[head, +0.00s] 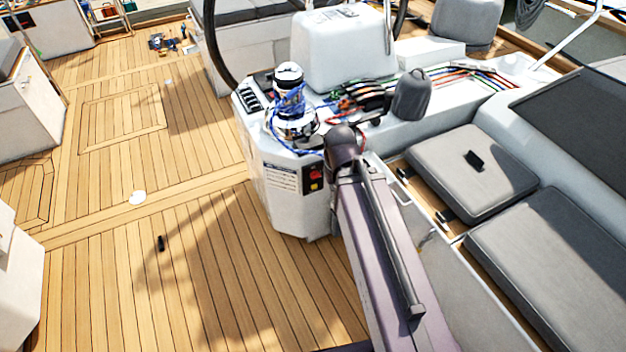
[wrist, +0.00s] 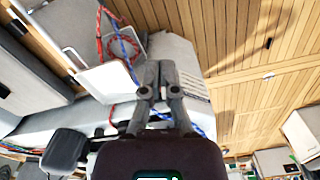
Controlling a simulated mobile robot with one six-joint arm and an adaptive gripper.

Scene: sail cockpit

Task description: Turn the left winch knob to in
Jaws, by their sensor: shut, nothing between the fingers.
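A small dark panel with a red knob (head: 316,174) above a yellow mark (head: 315,187) is on the console's front face, right of a printed label (head: 284,179). I cannot read the knob's setting. A chrome and white winch (head: 290,120) wrapped in blue rope stands above it. My gripper (wrist: 158,68) is shut and empty in the wrist view, its fingertips pointing at the console beside the label (wrist: 195,86). The knob panel does not show there; the fingers may cover it. In the head view my arm hides the gripper.
A grey covered winch (head: 411,95) and coloured ropes (head: 460,75) are on the console top. Grey cushions (head: 470,172) lie on the bench at right, one with a small black object (head: 474,160). The teak deck (head: 200,215) at left is mostly clear.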

